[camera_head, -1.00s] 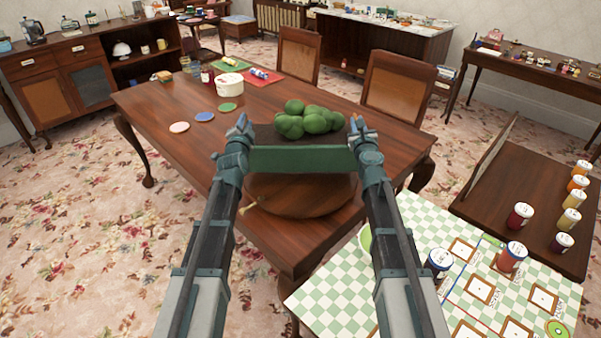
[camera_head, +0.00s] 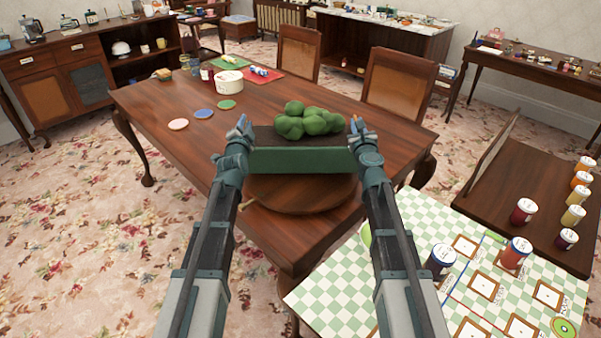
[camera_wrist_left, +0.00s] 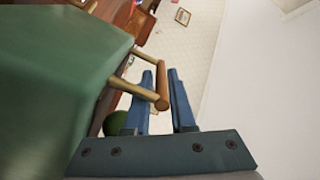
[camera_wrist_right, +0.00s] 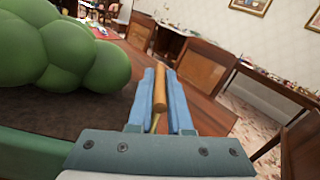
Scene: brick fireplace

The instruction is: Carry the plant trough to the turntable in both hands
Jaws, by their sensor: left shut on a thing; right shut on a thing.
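The plant trough (camera_head: 300,160) is a long green box with dark soil and a clump of round green foliage (camera_head: 308,121). It is held between my two grippers, and in the head view it overlaps the far part of the turntable (camera_head: 300,196), a round brown wooden disc on the table. The gap between them cannot be judged. My left gripper (camera_head: 241,128) is shut on a wooden handle (camera_wrist_left: 162,88) at the trough's left end. My right gripper (camera_head: 358,128) is shut on the handle (camera_wrist_right: 160,88) at its right end.
The wooden table (camera_head: 190,150) carries several coasters (camera_head: 203,113), a white pot (camera_head: 229,92) and a red mat (camera_head: 262,80) farther left. A green checked cloth (camera_head: 350,290) with jars lies at the lower right. Two chairs (camera_head: 398,85) stand behind the table.

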